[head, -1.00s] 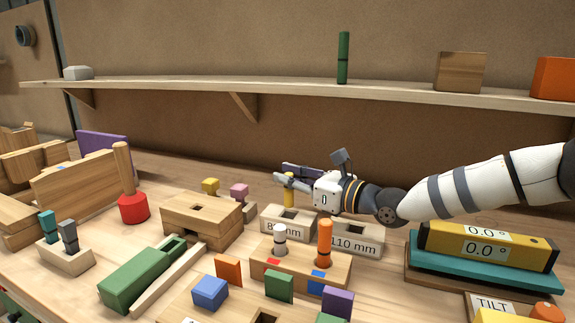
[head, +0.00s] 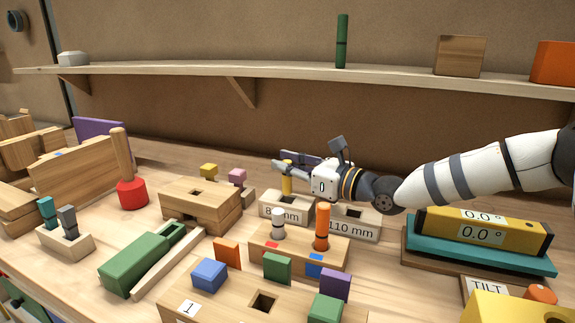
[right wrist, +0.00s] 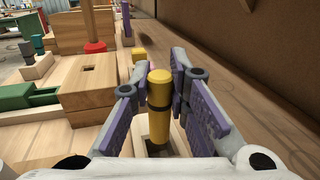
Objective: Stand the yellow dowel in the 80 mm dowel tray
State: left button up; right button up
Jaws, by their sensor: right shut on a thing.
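The yellow dowel (head: 286,180) stands upright over the tray labelled 80 mm (head: 270,211), whose label is partly covered. In the right wrist view the yellow dowel (right wrist: 159,105) has a dark band and sits between the purple-padded fingers of my right gripper (right wrist: 160,88), which is shut on it. Its lower end is at the tray's dark opening (right wrist: 153,147); I cannot tell how deep it is. My right gripper also shows in the head view (head: 286,166), at the dowel's upper part. My left gripper is not in view.
The 110 mm tray (head: 352,229) adjoins on the right. A wooden block with a hole (head: 201,203) stands left. A yellow level (head: 484,232) lies at right.

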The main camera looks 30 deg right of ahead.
aim_at(287, 194)
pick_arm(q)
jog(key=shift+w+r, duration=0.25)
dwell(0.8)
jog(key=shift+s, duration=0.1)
pick_arm(e)
jog(key=shift+f, duration=0.2)
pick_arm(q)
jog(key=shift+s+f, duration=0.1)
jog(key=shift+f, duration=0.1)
pick_arm(e)
jog(key=shift+f, duration=0.35)
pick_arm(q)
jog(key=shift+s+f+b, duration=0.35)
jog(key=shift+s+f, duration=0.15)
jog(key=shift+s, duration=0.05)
pick_arm(e)
jog(key=shift+f, duration=1.55)
jog(key=shift+r, duration=0.1)
jog(key=shift+r+p, duration=0.65)
jog(key=shift+r, duration=0.95)
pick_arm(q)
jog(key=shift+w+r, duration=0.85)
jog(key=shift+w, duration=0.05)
pick_arm(e)
jog(key=shift+f, duration=0.1)
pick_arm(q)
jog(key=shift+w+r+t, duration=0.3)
